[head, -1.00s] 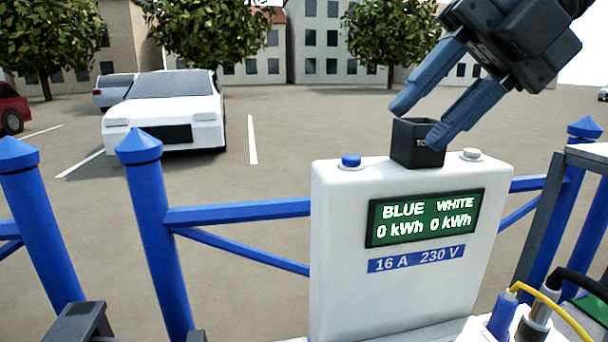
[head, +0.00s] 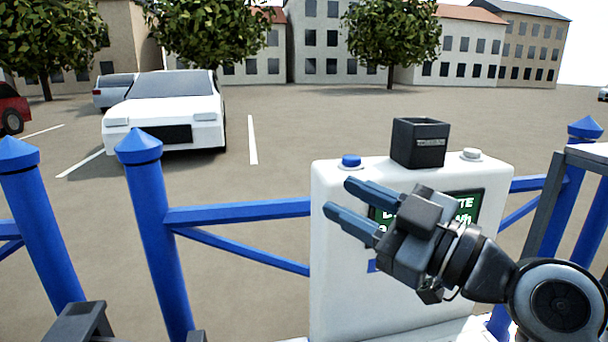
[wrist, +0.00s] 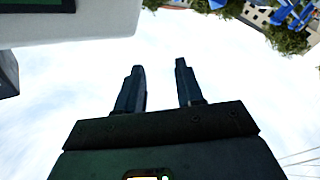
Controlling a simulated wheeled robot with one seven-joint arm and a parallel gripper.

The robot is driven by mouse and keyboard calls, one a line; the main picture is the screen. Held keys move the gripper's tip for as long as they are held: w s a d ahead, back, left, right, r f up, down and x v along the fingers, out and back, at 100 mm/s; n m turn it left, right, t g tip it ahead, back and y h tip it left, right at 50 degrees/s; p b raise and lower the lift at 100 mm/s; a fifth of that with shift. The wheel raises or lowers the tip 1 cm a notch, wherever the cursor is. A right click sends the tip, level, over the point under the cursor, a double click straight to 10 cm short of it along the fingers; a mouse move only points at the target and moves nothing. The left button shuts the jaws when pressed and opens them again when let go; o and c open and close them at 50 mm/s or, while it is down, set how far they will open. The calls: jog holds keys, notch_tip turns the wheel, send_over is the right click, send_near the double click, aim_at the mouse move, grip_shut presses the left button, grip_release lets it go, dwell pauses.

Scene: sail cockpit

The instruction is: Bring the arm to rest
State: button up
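My gripper (head: 336,203) is in front of the white power pedestal in the head view, its two blue-grey fingers pointing left. The fingers are apart with nothing between them. In the wrist view my gripper (wrist: 158,80) also shows two spread fingers against the sky. My arm reaches in from the lower right and covers most of the pedestal's green display (head: 467,207).
The white pedestal (head: 335,290) carries a black open box (head: 418,150), a blue button (head: 351,161) and a white button (head: 471,154) on top. Blue railings (head: 240,211) stand to the left. Parked cars (head: 165,110) and trees are far behind.

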jog(key=s+d+f+m+t+h, duration=0.2)
jog(key=s+d+f+m+h, duration=0.2)
jog(key=s+f+m+h, duration=0.5)
jog(key=s+d+f+m+t+h, duration=0.3)
jog(key=s+f+m, duration=0.35)
jog(key=f, duration=0.65)
jog(key=s+d+g+h, duration=0.1)
jog(key=s+d, duration=0.3)
jog(key=s, duration=0.8)
jog(key=s+d+f+g+h, duration=0.1)
jog(key=s+d, duration=0.3)
jog(key=s, duration=0.8)
jog(key=shift+d+g+h, duration=0.15)
jog(key=shift+g+h, duration=0.25)
jog(key=shift+g, duration=0.1)
jog(key=shift+f, duration=0.15)
